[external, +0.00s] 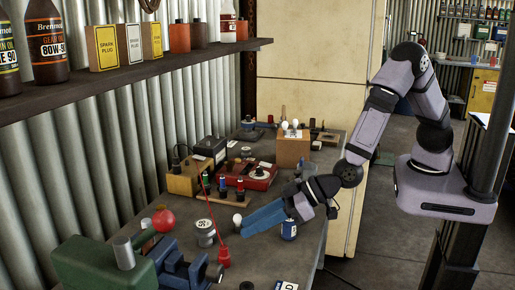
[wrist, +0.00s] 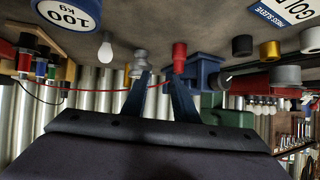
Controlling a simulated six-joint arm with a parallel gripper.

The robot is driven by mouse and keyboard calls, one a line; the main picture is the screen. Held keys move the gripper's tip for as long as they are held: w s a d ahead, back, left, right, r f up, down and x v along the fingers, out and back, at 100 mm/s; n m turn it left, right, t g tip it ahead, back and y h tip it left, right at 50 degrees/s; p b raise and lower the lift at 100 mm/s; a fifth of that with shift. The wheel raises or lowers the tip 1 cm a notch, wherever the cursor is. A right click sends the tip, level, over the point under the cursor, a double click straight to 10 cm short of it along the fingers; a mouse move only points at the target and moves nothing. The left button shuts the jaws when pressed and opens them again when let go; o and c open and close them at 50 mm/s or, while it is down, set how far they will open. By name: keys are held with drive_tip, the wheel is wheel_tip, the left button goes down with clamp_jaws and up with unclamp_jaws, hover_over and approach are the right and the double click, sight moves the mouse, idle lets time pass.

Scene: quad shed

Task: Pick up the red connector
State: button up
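The red connector (external: 223,257) stands on the workbench near its front, beside the blue vise, with a thin red wire rising from it toward the back. In the wrist view the red connector (wrist: 179,55) is seen just beyond the tip of the right finger, not between the fingers. My gripper (external: 246,224) reaches low over the bench from the right, with its blue fingers pointing left, to the upper right of the connector. In the wrist view my gripper (wrist: 159,78) is open, with an empty gap between the fingers; the red wire (wrist: 85,89) crosses this area.
A light bulb (external: 238,219) stands close to the fingertips. The blue vise (external: 182,268) is in front left. A shelf (external: 130,75) overhangs the bench's left side.

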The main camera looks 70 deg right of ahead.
sight(229, 255)
drive_tip(key=shift+t, duration=0.7)
drive_tip(key=a+f, duration=0.1)
drive_tip(key=s+a+f+b, duration=0.1)
drive_tip(key=a, duration=0.1)
drive_tip(key=shift+s+a, duration=0.15)
drive_tip(key=shift+s, duration=0.05)
drive_tip(key=shift+s+a+t, duration=0.25)
drive_tip(key=shift+a+t, duration=0.05)
drive_tip(key=shift+a, duration=0.05)
drive_tip(key=shift+p+x, duration=0.65)
drive_tip(key=shift+x, duration=2.75)
drive_tip(key=shift+w, duration=0.1)
drive_tip(key=shift+p+x, duration=0.6)
drive_tip(key=shift+x, duration=2)
drive_tip(key=shift+d+f, duration=0.1)
drive_tip(key=shift+d, duration=0.05)
drive_tip(key=shift+c, duration=0.5)
clamp_jaws()
